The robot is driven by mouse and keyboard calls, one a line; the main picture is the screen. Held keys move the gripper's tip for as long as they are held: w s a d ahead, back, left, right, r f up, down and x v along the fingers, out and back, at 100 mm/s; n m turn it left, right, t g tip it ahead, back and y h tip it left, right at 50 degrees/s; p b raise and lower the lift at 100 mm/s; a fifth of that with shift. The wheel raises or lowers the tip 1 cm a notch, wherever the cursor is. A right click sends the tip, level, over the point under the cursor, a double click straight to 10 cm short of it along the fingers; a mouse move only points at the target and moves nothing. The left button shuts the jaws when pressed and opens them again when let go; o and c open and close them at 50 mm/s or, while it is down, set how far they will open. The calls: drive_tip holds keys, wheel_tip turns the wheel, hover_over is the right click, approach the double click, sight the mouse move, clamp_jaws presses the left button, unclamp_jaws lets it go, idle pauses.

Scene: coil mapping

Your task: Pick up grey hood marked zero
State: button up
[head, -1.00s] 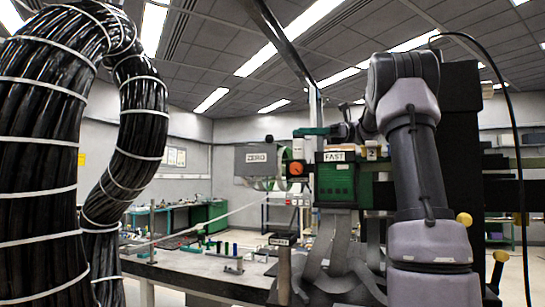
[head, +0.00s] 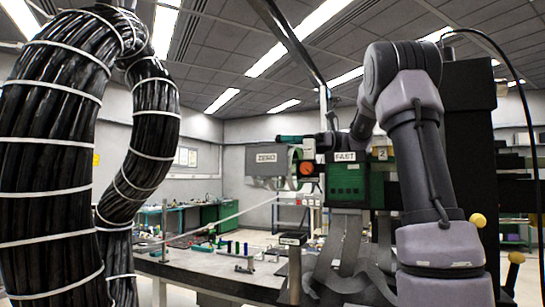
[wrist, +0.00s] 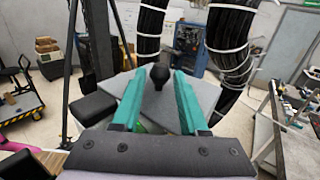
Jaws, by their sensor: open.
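The grey hood marked ZERO (head: 262,168) is a box-like cover at mid-height in the head view, left of the green FAST unit. In the wrist view its grey top (wrist: 200,98) lies beyond and below my fingers, with a black round knob (wrist: 158,76) standing up. My gripper (wrist: 158,73) is open, with two teal fingers. The knob appears between the fingers near their tips, and I cannot tell whether either touches it. In the head view a teal finger of my gripper (head: 284,138) shows just above the hood's upper right edge.
The green unit marked FAST (head: 347,182) stands right of the hood. Thick black banded hoses (head: 55,150) rise on the left and show in the wrist view too. A grey workbench (head: 205,262) with small parts lies below. Floor shows at the wrist view's left.

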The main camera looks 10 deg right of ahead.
drive_tip(key=shift+a, duration=0.55)
clamp_jaws()
